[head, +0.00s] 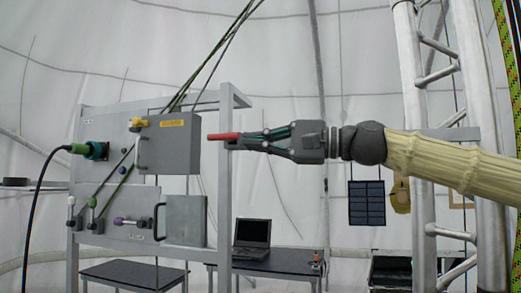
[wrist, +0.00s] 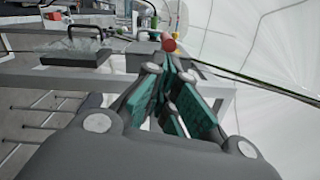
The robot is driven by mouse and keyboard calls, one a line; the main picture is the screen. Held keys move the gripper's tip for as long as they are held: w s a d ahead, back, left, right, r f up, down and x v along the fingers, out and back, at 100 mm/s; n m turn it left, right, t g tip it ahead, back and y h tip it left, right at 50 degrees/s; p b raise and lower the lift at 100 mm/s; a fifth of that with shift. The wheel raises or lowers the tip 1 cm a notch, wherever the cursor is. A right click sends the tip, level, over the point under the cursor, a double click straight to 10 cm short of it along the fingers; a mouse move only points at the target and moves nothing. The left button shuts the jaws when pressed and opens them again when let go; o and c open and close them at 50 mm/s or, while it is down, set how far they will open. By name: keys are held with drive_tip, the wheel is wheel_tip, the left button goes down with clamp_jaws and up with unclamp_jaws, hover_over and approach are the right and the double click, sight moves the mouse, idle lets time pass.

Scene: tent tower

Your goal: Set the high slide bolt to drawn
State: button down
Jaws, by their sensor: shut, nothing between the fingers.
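A panel (head: 100,120) on a grey metal frame stands at the left of the head view. A yellow knob-like piece (head: 138,123) sits high on it, at the top left of a grey box (head: 180,150); it may be the high slide bolt, but I cannot tell its position. My gripper (head: 240,143) is shut and empty, pointing left near the frame's right post. A red bar (head: 222,136) shows at its fingertips in the head view. The wrist view shows its round end (wrist: 168,43) just beyond the fingers; I cannot tell whether they touch.
Lever knobs, white (head: 71,200), green (head: 93,202) and purple (head: 118,221), sit lower on the panel. A lower grey door (head: 185,220) has a black handle. A green connector (head: 90,150) with a cable is at left. A laptop (head: 252,235) stands on a table behind.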

drive_tip(key=shift+s+a+b, duration=0.25)
drive_tip(key=shift+s+b, duration=0.05)
drive_tip(key=shift+s, duration=0.4)
drive_tip(key=shift+s+a+b, duration=0.2)
drive_tip(key=shift+s+b, duration=0.05)
drive_tip(key=shift+s, duration=0.4)
drive_tip(key=shift+w, duration=0.1)
drive_tip(key=d+f+b, duration=0.1)
drive_tip(key=d+b, duration=0.3)
drive_tip(key=d, duration=0.7)
drive_tip(key=shift+w+d, duration=0.25)
drive_tip(key=shift+d, duration=0.05)
drive_tip(key=shift+w+f, duration=0.1)
